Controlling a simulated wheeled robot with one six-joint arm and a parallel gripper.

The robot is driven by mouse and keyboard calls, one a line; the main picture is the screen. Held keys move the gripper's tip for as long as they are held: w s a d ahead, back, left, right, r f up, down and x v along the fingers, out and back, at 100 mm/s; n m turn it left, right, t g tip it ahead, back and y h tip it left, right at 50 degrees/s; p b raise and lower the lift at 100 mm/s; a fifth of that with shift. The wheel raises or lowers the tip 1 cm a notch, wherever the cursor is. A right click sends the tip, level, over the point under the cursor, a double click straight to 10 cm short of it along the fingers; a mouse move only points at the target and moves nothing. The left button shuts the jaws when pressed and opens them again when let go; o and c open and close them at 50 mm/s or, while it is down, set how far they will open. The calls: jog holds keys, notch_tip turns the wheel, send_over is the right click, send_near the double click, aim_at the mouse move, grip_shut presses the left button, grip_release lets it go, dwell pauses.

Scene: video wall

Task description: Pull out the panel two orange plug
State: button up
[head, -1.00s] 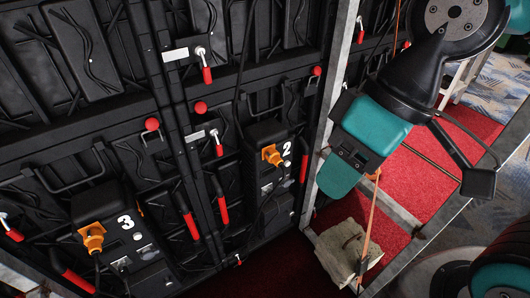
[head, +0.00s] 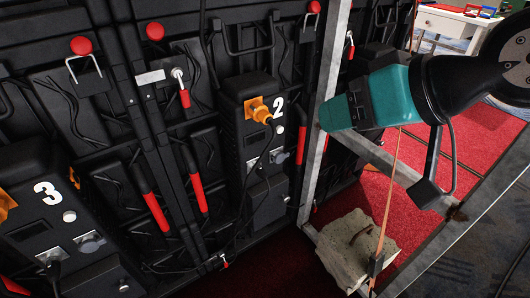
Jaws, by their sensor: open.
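The panel two orange plug (head: 261,110) sits in an orange socket on a black box (head: 238,150) marked with a white 2. A dark cable hangs down from the plug. My gripper (head: 334,112), teal and black, is to the right of the plug at about the same height in the picture. It points left and is open. It appears apart from the plug, with a grey upright post (head: 318,165) showing between or behind them; the depth gap is hard to judge. The fingers are partly hidden by the gripper body.
Another box (head: 50,200) marked 3 has an orange socket cut off at the left edge. Red handles (head: 150,205) and levers stick out from the wall panels. Red carpet (head: 440,150) and a white table (head: 450,25) are behind.

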jog(key=w+a+f+m+t+y+b, duration=0.1)
jog(key=w+f+t+y+b, duration=0.35)
jog(key=f+b, duration=1.05)
jog(key=t+h+p, duration=0.2)
jog(key=t+p, duration=0.2)
jog(key=p, duration=0.5)
send_near(270, 118)
jog(key=x, duration=0.3)
jog(key=shift+w+m+g+y+p, duration=0.25)
jog(key=shift+w+m+p, duration=0.2)
jog(key=shift+w, duration=0.2)
jog(key=p+x, duration=0.6)
jog(key=shift+w+a+p, duration=0.25)
jog(key=shift+a+p, duration=0.05)
jog(key=shift+a, duration=0.05)
jog(key=shift+w+a+f+p, duration=0.3)
jog(key=shift+w+a+p, duration=0.15)
jog(key=shift+w+p, duration=0.25)
